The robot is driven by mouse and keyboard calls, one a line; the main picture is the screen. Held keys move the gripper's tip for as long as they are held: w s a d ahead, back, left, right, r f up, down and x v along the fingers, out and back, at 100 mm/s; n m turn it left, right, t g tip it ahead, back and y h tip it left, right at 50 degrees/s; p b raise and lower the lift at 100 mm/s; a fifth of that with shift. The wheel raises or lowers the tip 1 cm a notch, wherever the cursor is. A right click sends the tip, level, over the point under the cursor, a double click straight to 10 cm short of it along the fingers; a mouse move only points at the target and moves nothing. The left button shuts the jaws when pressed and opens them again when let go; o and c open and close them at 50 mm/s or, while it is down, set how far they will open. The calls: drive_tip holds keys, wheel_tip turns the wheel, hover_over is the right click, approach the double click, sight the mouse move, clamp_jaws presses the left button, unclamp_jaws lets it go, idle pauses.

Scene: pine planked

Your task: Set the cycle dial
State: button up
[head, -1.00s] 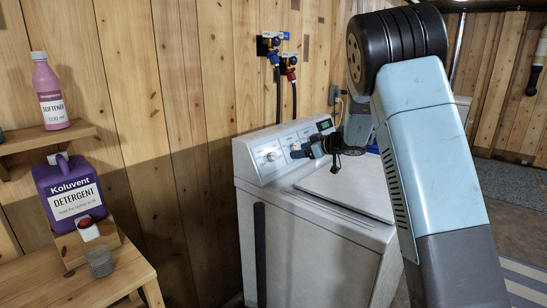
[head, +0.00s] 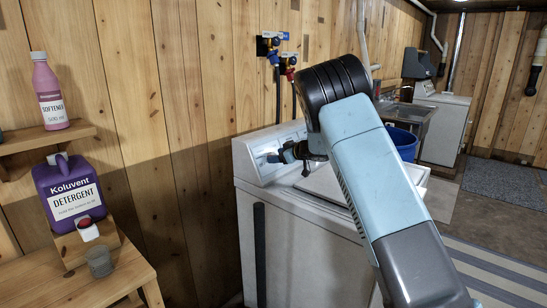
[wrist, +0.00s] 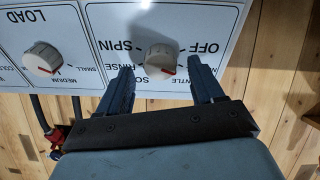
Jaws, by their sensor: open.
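The cycle dial (wrist: 159,61) is a pale round knob with a red mark at its lower right in the wrist view. Words such as OFF, SPIN and RINSE, upside down there, ring it on the white panel. My gripper (wrist: 160,66) is open, and the dial shows between its two dark blue fingertips; I cannot tell whether they touch it. In the head view my gripper (head: 273,157) is at the left end of the washer's control panel (head: 250,160), and the dial is hidden or too small to make out.
A LOAD dial (wrist: 42,58) sits beside the cycle dial. The white washer (head: 300,240) stands against the pine wall, below blue and red taps (head: 288,65). A detergent jug (head: 70,190) and a softener bottle (head: 47,90) stand at the left. A striped rug (head: 500,275) lies at the right.

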drive_tip(key=shift+x, duration=0.85)
drive_tip(key=c, duration=1)
drive_tip(key=shift+a+r, duration=0.1)
drive_tip(key=shift+a, duration=0.1)
drive_tip(key=shift+c, duration=0.3)
drive_tip(key=shift+d, duration=0.2)
